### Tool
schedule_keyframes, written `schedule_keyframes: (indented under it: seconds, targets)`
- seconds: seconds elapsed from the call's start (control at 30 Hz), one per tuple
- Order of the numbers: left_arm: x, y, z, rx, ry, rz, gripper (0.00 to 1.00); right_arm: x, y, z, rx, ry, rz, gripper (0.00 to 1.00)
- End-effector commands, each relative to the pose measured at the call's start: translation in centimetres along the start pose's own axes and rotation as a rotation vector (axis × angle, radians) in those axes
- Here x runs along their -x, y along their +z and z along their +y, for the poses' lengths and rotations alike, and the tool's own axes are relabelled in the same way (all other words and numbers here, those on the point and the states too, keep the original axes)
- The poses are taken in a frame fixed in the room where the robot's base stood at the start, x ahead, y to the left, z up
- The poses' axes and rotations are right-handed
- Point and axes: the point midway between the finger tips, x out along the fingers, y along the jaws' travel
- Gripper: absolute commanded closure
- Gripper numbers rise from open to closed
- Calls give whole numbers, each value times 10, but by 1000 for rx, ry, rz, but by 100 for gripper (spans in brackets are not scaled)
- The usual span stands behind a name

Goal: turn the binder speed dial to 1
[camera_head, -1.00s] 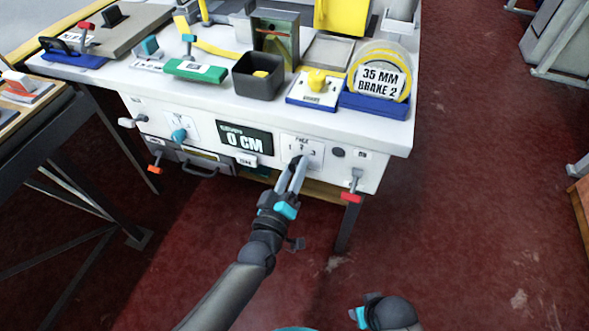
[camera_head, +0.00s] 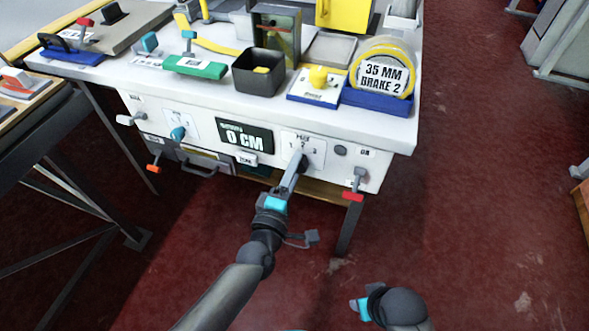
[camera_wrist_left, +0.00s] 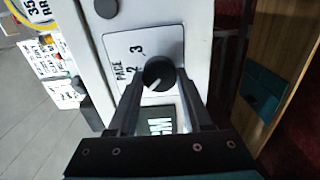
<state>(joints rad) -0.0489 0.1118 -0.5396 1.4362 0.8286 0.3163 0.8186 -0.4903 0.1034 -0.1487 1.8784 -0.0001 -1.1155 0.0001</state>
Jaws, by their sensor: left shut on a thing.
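The black binder speed dial (camera_wrist_left: 159,72) sits on the white panel labelled PACE. In the left wrist view its pale pointer mark aims down-left, and the 2 and 3 beside it are readable. The 1 is hidden there, apparently behind a finger. My left gripper (camera_wrist_left: 156,80) has its two fingers on either side of the dial, shut on it. In the head view the left gripper (camera_head: 299,166) reaches up to the dial (camera_head: 304,160) from below, partly covering it. My right gripper (camera_head: 360,309) is low at the front, away from the bench; its fingers do not show clearly.
A display reading 0 CM (camera_head: 243,137) is left of the dial. A teal knob (camera_head: 178,133) is further left and a red-tipped lever (camera_head: 354,190) is to the right. The white bench (camera_head: 130,82) carries a black bin (camera_head: 257,82) and a tape roll (camera_head: 381,66).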

Motion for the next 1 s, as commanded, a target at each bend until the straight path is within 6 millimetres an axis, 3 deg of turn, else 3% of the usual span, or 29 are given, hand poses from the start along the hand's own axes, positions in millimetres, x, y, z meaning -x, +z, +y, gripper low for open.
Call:
schedule_keyframes:
  seconds: [0.6, 0.63, 0.87, 1.0]
  targets:
    - [0, 0, 0, 41, -1, -1, 100, 4, -5, 2, 1, 4, 12, 50]
    - [0, 0, 0, 41, -1, -1, 47, 4, -5, 2, 1, 4, 12, 50]
    - [0, 0, 0, 39, -1, 0, 21, 4, -5, 2, 1, 4, 12, 50]
    - [0, 0, 0, 38, 0, 0, 20, 3, -5, 2, 1, 4, 11, 50]
